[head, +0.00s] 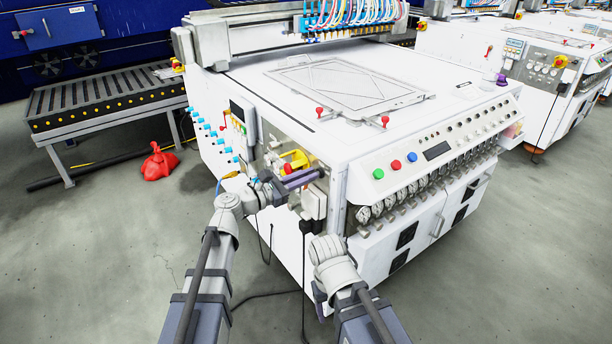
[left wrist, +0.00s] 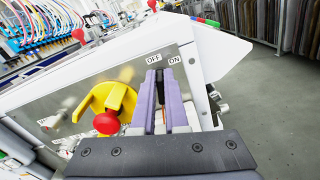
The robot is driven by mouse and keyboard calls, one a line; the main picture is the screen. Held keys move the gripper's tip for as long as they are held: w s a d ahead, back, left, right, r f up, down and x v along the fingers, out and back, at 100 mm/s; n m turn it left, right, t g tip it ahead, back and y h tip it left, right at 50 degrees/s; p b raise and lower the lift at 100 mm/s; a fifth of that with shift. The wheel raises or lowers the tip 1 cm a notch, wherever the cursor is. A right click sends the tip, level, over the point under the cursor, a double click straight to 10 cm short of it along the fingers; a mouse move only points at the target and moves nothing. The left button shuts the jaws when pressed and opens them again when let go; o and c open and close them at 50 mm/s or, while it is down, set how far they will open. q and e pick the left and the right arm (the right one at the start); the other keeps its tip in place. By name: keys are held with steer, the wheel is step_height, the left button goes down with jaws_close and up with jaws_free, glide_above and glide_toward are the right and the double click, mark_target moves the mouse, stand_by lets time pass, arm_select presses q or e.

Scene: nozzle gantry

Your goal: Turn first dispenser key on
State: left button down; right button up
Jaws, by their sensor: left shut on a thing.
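The machine's side panel (left wrist: 188,62) carries an OFF label (left wrist: 153,58) and an ON label (left wrist: 174,59). My left gripper (head: 304,178) is at this panel. In the left wrist view its purple fingers (left wrist: 166,90) reach up between and just below the two labels, close together. They are shut on the dispenser key, which is mostly hidden between them, so its turn angle cannot be told. My right gripper (head: 319,292) is low in front of the machine's corner, mostly hidden behind its own wrist; its opening does not show.
A red emergency button (left wrist: 107,122) in a yellow guard (left wrist: 112,98) sits just left of my left fingers. The white machine (head: 240,75) has a front panel with knobs and gauges. A red object (head: 159,162) lies on the floor at left; the floor in front is mostly clear.

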arm_select(q)
steer(key=m, duration=0.3)
steer(key=shift+s+d+f+m, duration=0.15)
steer(key=shift+s+m, duration=0.05)
steer(key=shift+m, duration=0.1)
steer(key=m, duration=0.3)
steer(key=shift+s+f+m, duration=0.15)
steer(key=shift+m, duration=0.15)
steer(key=m, duration=0.1)
steer(key=m+b, duration=0.1)
steer(key=m, duration=0.1)
steer(key=shift+s+d+f+m, duration=0.1)
steer(key=shift+d+f+m, duration=0.1)
steer(key=shift+m, duration=0.1)
steer(key=shift+f+m, duration=0.15)
steer(key=shift+m, duration=0.8)
steer(key=shift+f+m, duration=0.1)
steer(key=shift+m, duration=0.85)
steer(key=c, duration=0.9)
jaws_free()
steer(key=shift+c, duration=0.2)
steer(key=shift+a, duration=0.15)
steer(key=v, duration=0.7)
steer(key=shift+s+a, duration=0.25)
